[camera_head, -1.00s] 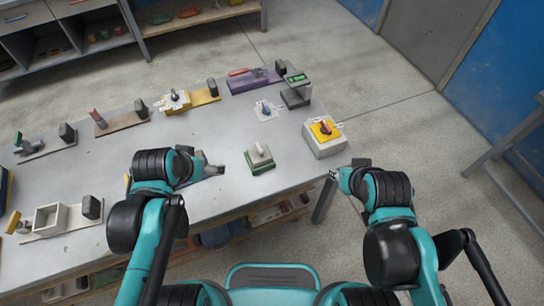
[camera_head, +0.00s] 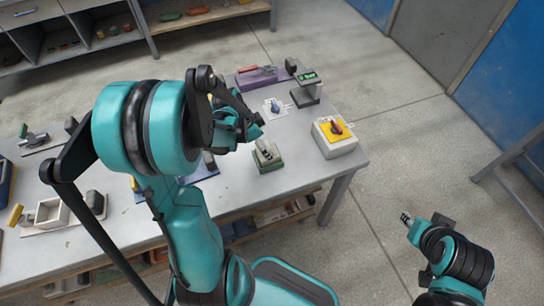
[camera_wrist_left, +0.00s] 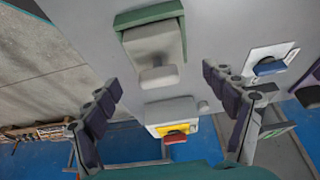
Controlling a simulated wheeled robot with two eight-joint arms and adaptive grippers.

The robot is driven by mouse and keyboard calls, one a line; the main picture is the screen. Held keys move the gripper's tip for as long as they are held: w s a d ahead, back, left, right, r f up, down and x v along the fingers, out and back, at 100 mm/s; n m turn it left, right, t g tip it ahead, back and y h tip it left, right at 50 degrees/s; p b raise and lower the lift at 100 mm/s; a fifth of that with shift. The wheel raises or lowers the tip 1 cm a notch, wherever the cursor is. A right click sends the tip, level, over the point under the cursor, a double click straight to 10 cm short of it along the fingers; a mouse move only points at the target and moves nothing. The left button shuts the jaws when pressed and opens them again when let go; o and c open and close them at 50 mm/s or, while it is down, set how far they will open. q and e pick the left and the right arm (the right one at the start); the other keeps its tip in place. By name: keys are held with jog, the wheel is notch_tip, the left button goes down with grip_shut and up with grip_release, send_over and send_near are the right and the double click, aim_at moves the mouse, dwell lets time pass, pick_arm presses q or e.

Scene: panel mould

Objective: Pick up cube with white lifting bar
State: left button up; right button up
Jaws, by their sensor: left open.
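The cube with the white lifting bar (camera_head: 266,153) stands on a green base near the table's front right. In the left wrist view its pale body, green base and bar (camera_wrist_left: 158,76) show at upper centre.
A pale box with a yellow plate and red knob (camera_head: 336,135) stands to the right of the cube. A blue-knobbed white plate (camera_head: 275,107) and a device with a green display (camera_head: 307,88) are behind. My left arm hides much of the table (camera_head: 110,225).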

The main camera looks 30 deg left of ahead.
pick_arm(q)
jog(key=b+x, duration=0.2)
jog(key=x, duration=0.3)
jog(key=shift+w+d+f+b, duration=0.1)
jog(key=shift+w+d+b, duration=0.1)
jog(key=shift+b, duration=0.1)
jog(key=shift+s, duration=0.1)
jog(key=c, duration=1.5)
jog(key=shift+o, duration=0.2)
jog(key=shift+r, duration=0.2)
